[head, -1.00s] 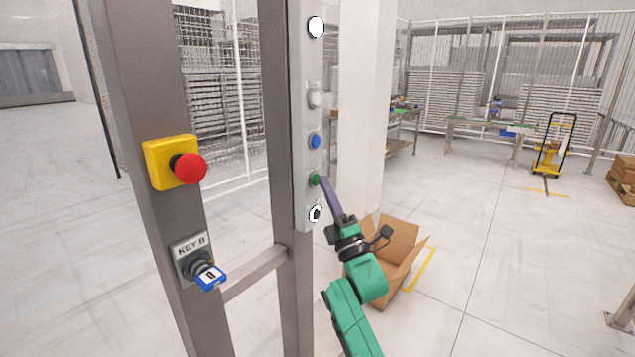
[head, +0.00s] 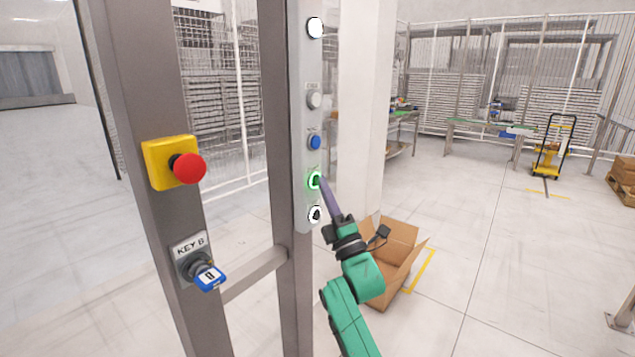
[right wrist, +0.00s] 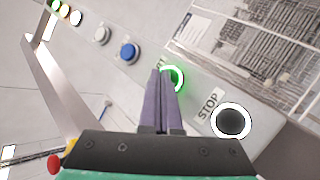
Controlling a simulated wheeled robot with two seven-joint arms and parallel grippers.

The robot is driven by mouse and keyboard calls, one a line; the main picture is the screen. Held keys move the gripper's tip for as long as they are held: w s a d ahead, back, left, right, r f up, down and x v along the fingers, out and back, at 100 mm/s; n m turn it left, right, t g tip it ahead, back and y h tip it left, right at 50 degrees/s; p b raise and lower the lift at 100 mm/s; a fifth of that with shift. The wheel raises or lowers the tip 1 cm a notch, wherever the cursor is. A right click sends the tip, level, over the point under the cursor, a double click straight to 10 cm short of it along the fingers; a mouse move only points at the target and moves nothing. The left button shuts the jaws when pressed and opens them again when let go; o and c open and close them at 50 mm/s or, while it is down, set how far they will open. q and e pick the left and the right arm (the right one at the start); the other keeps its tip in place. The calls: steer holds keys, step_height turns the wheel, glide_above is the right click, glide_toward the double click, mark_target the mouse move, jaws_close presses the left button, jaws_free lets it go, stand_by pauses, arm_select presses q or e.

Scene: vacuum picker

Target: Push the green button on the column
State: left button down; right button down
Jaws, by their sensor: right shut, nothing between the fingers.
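The green button (head: 313,181) is on the grey control panel (head: 306,112) of the column, and its ring glows bright green. My right gripper (head: 321,181) is shut and empty, with its purple fingertips at the button, seemingly touching it. In the right wrist view the shut fingers (right wrist: 164,75) overlap the left part of the lit green button (right wrist: 174,79). My left gripper is not in view.
Above the green button sit a blue button (head: 314,142) and a white button (head: 314,99); a white-ringed stop button (head: 315,215) is just below. A red emergency button (head: 188,168) and a key switch (head: 207,275) are on the left post. An open cardboard box (head: 400,250) stands behind my arm.

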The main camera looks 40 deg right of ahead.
steer(key=shift+s, duration=0.1)
steer(key=shift+s+d, duration=0.2)
steer(key=shift+s, duration=0.45)
steer(key=s, duration=0.1)
steer(key=s+d, duration=0.1)
steer(key=s, duration=0.2)
steer(key=shift+s+d, duration=0.25)
steer(key=shift+s, duration=0.1)
steer(key=shift+f, duration=0.1)
stand_by(0.5)
